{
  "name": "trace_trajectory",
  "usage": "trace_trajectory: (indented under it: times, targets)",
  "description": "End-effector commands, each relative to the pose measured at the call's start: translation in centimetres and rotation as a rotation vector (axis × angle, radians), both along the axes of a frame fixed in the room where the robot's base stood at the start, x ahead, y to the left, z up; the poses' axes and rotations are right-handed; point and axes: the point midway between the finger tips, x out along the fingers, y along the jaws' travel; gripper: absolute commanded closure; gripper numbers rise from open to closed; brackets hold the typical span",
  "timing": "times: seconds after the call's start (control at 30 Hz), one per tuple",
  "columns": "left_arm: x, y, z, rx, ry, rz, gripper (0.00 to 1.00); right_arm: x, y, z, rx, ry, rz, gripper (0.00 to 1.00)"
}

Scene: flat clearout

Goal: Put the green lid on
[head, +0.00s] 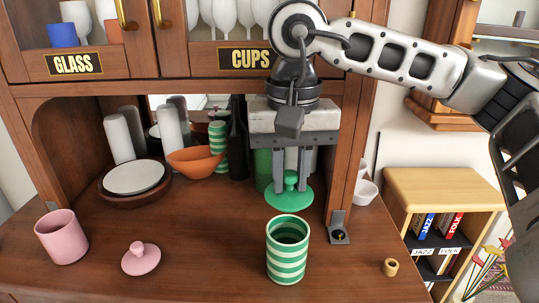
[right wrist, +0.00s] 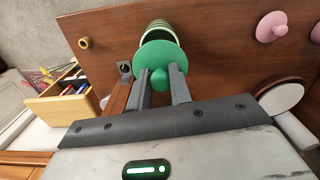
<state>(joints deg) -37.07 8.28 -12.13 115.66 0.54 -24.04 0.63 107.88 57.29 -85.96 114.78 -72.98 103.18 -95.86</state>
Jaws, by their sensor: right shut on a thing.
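The green lid (head: 289,200) is a flat disc with a round knob. My right gripper (head: 290,183) points down and is shut on the lid's knob. In the right wrist view the knob sits between the two fingers (right wrist: 162,80), and the lid (right wrist: 150,52) partly covers the canister behind it. The green-and-white striped canister (head: 287,262) stands upright and open on the counter, in front of the lid in the head view. Its striped wall also shows in the right wrist view (right wrist: 157,30). The lid is apart from the canister's rim. My left gripper is not in view.
A pink cup (head: 62,238) and a pink lid (head: 141,260) stand on the counter at left. A wooden post (head: 350,150) is close right of my gripper. An orange bowl (head: 193,161) and another striped container (head: 217,145) are behind. A small tan cup (head: 390,267) is at right.

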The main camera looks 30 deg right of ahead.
Motion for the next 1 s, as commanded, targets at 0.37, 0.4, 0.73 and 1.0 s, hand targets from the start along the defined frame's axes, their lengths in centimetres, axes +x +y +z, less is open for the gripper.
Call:
trace_trajectory:
  times: [0.37, 0.4, 0.73, 1.0]
  targets:
    - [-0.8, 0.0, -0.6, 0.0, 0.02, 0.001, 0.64, 0.0, 0.0, -0.1, 0.001, 0.0, -0.003, 1.0]
    - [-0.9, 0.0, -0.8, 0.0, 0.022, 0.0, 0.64, 0.0, 0.1, -0.2, 0.002, -0.001, -0.009, 1.0]
    - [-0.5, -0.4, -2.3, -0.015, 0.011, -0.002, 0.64, -0.1, 0.1, -2.8, 0.003, -0.001, -0.027, 1.0]
    - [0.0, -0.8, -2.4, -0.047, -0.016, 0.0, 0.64, -0.1, 0.1, -4.6, 0.002, -0.001, -0.026, 1.0]
